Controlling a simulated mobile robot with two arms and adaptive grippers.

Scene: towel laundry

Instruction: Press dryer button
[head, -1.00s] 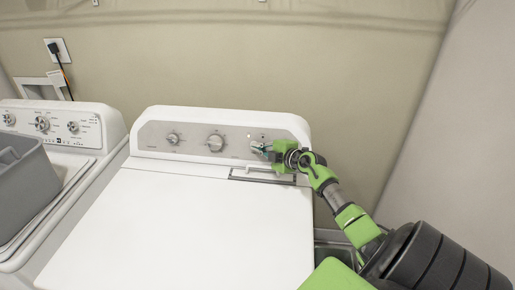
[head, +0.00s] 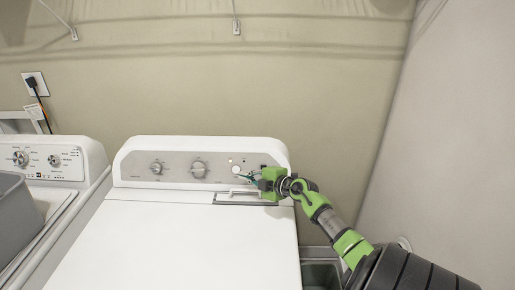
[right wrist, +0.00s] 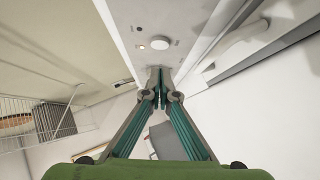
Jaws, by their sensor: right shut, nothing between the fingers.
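The white dryer (head: 170,250) stands in the middle of the head view, with a grey control panel along its back. A round white button (head: 236,170) is on the panel's right part, right of two knobs (head: 198,169). In the right wrist view the button (right wrist: 160,44) lies just beyond my fingertips, with a small orange spot beside it. My right gripper (head: 250,178) is shut and empty, just below and right of the button in the head view. A gap shows between the fingertips (right wrist: 160,98) and the button in the wrist view. My left gripper is not in view.
A washer (head: 60,162) with knobs stands at the left, a grey basket (head: 18,215) on it. A wall outlet (head: 35,84) with a black plug is behind it. The side wall (head: 410,150) is close on the right.

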